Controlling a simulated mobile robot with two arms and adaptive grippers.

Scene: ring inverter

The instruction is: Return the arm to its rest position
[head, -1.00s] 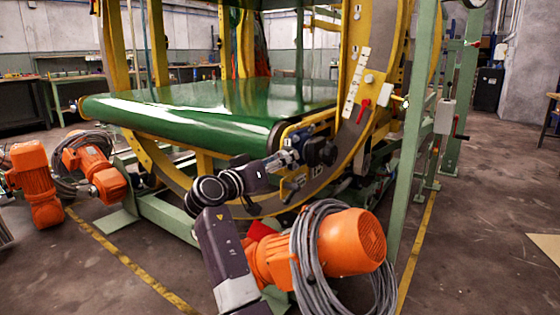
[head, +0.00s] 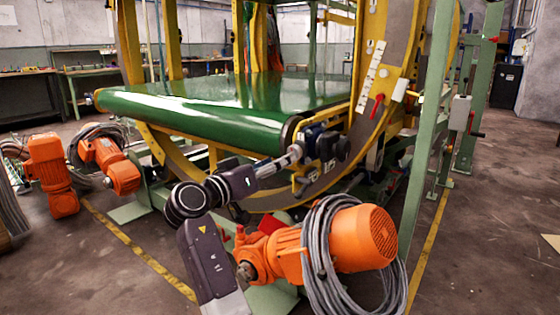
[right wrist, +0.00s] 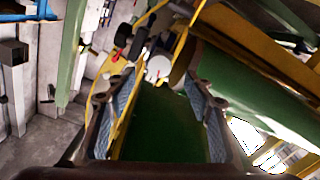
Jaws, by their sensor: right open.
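My right arm comes up from the bottom of the head view, bends at a dark elbow and reaches right. Its gripper (head: 334,146) is in front of the near right corner of the green conveyor belt (head: 195,115), beside the yellow ring frame (head: 372,115). In the right wrist view, the two fingers of the same gripper (right wrist: 160,80) are spread apart. Nothing is held between them; green machine surface shows behind. Whether the gripper touches the frame cannot be told. My left gripper is not in view.
An orange motor (head: 365,238) with coiled grey cable stands close to the right of my arm. More orange motors (head: 50,175) stand at the left. A green post (head: 428,150) rises right of the ring. Open floor (head: 490,240) lies at the right.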

